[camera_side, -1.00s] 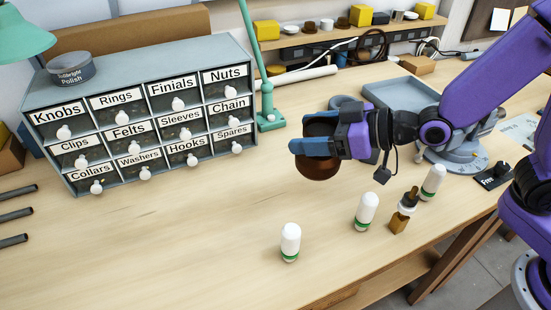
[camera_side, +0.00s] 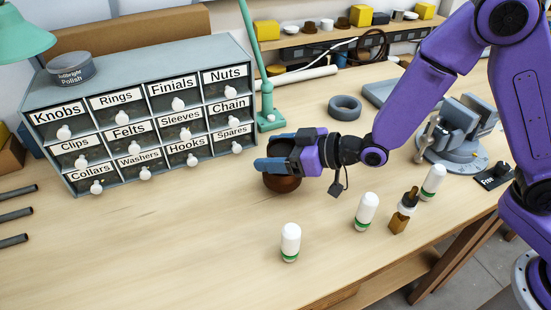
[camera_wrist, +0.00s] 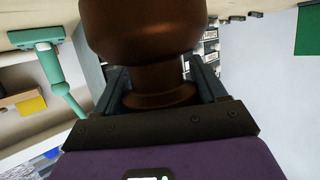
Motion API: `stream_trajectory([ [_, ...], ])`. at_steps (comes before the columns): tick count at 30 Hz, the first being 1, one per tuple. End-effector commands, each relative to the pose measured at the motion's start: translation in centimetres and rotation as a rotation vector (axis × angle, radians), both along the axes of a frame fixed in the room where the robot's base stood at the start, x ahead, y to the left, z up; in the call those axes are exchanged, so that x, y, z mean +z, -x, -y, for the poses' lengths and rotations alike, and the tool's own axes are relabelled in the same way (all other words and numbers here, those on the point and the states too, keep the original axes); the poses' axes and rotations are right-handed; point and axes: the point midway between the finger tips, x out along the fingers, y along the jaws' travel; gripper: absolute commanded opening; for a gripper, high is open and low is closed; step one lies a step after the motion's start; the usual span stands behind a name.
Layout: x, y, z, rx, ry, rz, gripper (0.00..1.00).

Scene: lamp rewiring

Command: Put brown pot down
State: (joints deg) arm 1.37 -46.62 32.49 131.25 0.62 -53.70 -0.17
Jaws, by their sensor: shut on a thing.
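The brown pot (camera_side: 283,183) is dark, round and glossy. In the side view my gripper (camera_side: 272,163) is shut on it, with the blue fingers covering its upper part. The pot is low over the wooden bench (camera_side: 170,240), in front of the drawer cabinet's right end. I cannot tell whether its base touches the bench. In the wrist view the pot (camera_wrist: 150,35) fills the upper middle, and its narrow neck and flared rim sit between the two fingers.
The labelled drawer cabinet (camera_side: 140,115) and the green lamp stand's base (camera_side: 270,121) are close behind. White bottles with green bands (camera_side: 290,242) and a brown dropper bottle (camera_side: 403,212) stand in front and to the right. A grey ring (camera_side: 345,108) and a vise (camera_side: 455,135) are at the right.

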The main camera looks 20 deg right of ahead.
Motion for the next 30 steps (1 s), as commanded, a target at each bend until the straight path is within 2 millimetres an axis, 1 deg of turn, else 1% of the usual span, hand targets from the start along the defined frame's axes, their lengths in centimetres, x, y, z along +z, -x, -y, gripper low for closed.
stream_trajectory([
  [1,-0.7,0.0,0.0,0.000,0.001,-0.001,0.28],
  [5,-1.8,0.0,0.0,0.000,0.000,0.000,0.28],
  [15,-2.0,0.0,0.0,0.000,-0.002,0.002,0.28],
  [19,-2.3,0.0,0.0,0.000,-0.001,0.001,0.28],
  [20,-2.3,0.1,0.0,0.000,0.000,0.000,0.81],
  [21,-2.3,0.1,0.0,0.000,0.000,0.000,0.94],
  [22,-2.3,0.1,0.0,0.000,0.000,0.000,0.96],
  [30,-2.3,0.1,0.0,0.000,0.000,0.000,0.96],
])
